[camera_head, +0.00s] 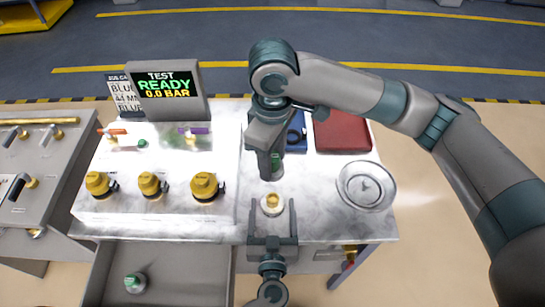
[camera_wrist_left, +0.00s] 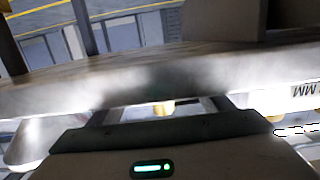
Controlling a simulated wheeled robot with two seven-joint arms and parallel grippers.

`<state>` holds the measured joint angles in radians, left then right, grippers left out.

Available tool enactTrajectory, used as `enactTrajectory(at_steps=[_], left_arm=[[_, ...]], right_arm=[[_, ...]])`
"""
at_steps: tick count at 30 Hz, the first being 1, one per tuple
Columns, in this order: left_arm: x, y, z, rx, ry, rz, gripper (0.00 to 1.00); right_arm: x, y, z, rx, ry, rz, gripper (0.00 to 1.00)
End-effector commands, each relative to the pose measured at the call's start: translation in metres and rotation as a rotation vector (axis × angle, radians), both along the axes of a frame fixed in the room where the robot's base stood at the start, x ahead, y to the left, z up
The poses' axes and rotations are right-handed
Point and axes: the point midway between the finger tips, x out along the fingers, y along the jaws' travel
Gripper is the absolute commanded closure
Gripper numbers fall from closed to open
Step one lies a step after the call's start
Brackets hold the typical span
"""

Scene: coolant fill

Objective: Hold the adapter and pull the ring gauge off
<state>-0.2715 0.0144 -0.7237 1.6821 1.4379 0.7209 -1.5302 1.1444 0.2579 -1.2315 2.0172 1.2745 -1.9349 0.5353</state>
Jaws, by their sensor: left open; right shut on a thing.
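My right gripper (camera_head: 270,172) points down over the white table and is shut on a small grey part with a green mark (camera_head: 276,160). The fingers hide most of it, so I cannot tell whether it is the adapter or the ring gauge. Just in front, a pale round piece with a gold centre (camera_head: 271,204) sits near the table's front edge. My left gripper (camera_head: 272,207) is open, with one finger on each side of that piece, apart from it. In the left wrist view, a gold part (camera_wrist_left: 163,107) shows between the open fingers.
A round metal dish (camera_head: 366,186) lies to the right, with a red case (camera_head: 342,132) and a blue item (camera_head: 296,140) behind. Several gold-capped fittings (camera_head: 151,184) stand left on a block. An open drawer (camera_head: 180,280) holds a green-topped part (camera_head: 134,282). A display (camera_head: 168,92) reads READY.

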Motion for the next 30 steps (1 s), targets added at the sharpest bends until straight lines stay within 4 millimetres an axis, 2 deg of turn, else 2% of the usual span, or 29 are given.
enactTrajectory(at_steps=[8,22,30], left_arm=[[-0.010,0.000,0.000,0.000,0.002,0.000,0.27],[-0.068,0.000,0.006,0.000,0.002,0.000,0.27],[-0.075,0.000,0.007,0.000,0.000,0.000,0.27]], right_arm=[[0.000,0.000,0.000,0.000,0.000,0.000,0.81],[0.000,0.000,0.000,0.000,0.000,0.000,0.81],[0.000,0.000,0.000,0.000,0.000,0.000,0.81]])
